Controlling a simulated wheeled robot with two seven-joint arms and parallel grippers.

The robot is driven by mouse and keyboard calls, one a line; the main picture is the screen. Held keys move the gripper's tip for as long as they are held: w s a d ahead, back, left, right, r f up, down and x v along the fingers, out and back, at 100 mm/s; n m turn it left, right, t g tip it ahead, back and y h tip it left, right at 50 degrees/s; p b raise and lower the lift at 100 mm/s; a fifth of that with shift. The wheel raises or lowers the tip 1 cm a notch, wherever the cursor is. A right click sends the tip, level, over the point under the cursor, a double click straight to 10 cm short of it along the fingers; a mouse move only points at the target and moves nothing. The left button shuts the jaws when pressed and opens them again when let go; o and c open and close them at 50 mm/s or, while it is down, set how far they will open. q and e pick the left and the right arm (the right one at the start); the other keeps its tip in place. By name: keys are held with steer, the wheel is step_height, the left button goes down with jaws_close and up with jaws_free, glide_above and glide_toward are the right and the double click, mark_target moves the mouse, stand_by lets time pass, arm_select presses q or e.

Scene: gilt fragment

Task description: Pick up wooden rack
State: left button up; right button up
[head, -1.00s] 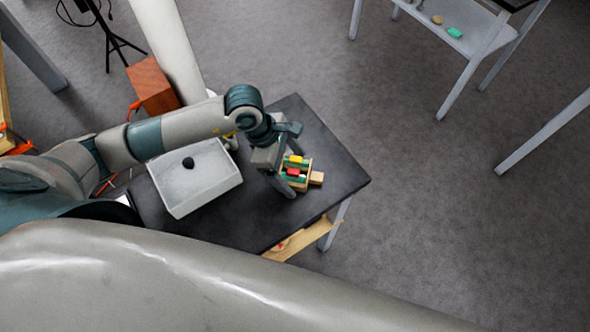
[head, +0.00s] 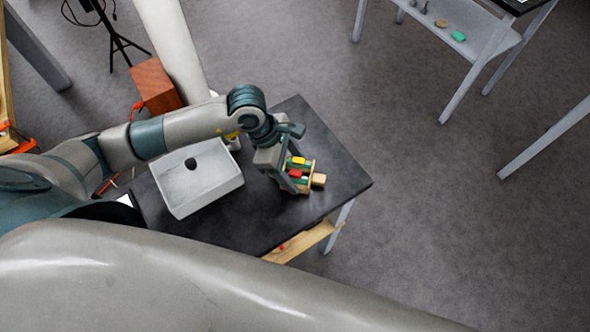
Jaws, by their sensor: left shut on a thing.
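The wooden rack (head: 306,187) is a small light-wood piece with red, yellow and green blocks in it, at the right part of the black table (head: 240,232). My left gripper (head: 292,178) reaches down from the upper left and is shut on the rack, its fingers at the rack's left side. I cannot tell whether the rack touches the table top or is slightly above it. My right gripper is not in view.
A reddish-brown wooden box (head: 153,86) is behind the table. A shelved stand (head: 466,51) is at the upper right. Open grey floor lies right of the table.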

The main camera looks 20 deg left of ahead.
mark_target(294, 163)
arm_select(q)
steer(key=shift+r+b, duration=0.4)
steer(key=shift+r, duration=0.15)
step_height(294, 163, up, 2)
steer(key=shift+r+b, duration=0.25)
steer(key=shift+b, duration=0.45)
steer(key=w+d+r+b, duration=0.5)
steer(key=w+d+r, duration=0.1)
steer(key=d, duration=0.4)
steer(key=shift+r, duration=0.6)
